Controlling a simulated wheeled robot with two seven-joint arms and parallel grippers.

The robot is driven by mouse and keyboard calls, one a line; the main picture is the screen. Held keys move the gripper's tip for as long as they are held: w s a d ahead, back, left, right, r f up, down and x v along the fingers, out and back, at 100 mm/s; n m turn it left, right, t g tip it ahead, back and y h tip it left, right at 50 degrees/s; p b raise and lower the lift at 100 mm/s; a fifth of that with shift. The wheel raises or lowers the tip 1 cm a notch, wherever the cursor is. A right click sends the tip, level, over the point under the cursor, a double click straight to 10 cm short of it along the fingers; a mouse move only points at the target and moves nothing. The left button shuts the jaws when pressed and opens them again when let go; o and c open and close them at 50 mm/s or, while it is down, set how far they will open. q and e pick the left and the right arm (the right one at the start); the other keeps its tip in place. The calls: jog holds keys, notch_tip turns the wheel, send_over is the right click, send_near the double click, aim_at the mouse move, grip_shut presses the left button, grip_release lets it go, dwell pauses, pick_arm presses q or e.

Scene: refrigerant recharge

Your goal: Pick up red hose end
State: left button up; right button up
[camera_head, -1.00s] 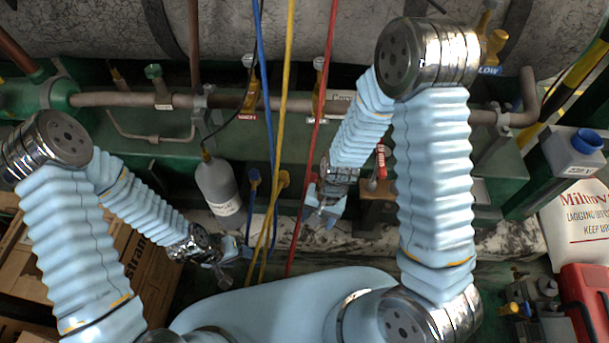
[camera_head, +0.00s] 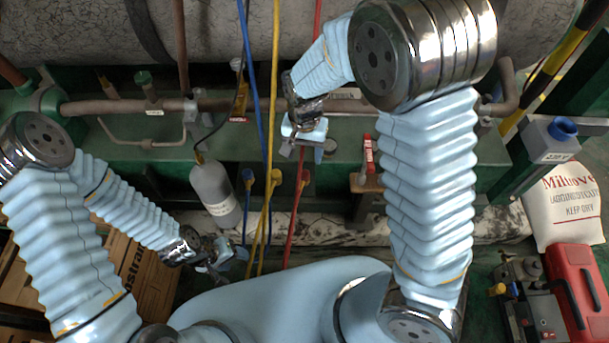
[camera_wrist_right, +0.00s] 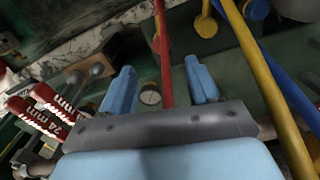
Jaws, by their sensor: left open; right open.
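The red hose (camera_head: 292,222) runs down across the head view and loops low. Its red end (camera_head: 303,180) sits at the green rail, beside a yellow end (camera_head: 275,178) and a blue end (camera_head: 247,176). My right gripper (camera_head: 303,148) is open just above the red end. In the right wrist view the red hose (camera_wrist_right: 166,72) passes between the two spread fingers of this gripper (camera_wrist_right: 160,78), with a gap on each side; whether it lies at their depth I cannot tell. My left gripper (camera_head: 222,262) is open and empty at the lower left.
Yellow (camera_head: 272,110) and blue (camera_head: 252,75) hoses hang close left of my right gripper. A grey bottle (camera_head: 214,188) stands left of them. Red-handled tools marked 24 mm (camera_wrist_right: 50,108) are near the right gripper. A red case (camera_head: 578,290) lies at the far right.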

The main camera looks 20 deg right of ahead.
aim_at(304, 173)
notch_tip(304, 173, down, 6)
jog(key=shift+r+b, duration=0.1)
jog(key=shift+b, duration=0.2)
jog(key=f, duration=0.5)
jog(key=shift+w+f, duration=0.2)
jog(key=shift+f, duration=0.05)
jog(key=c, duration=1.1)
jog(key=shift+r, duration=0.15)
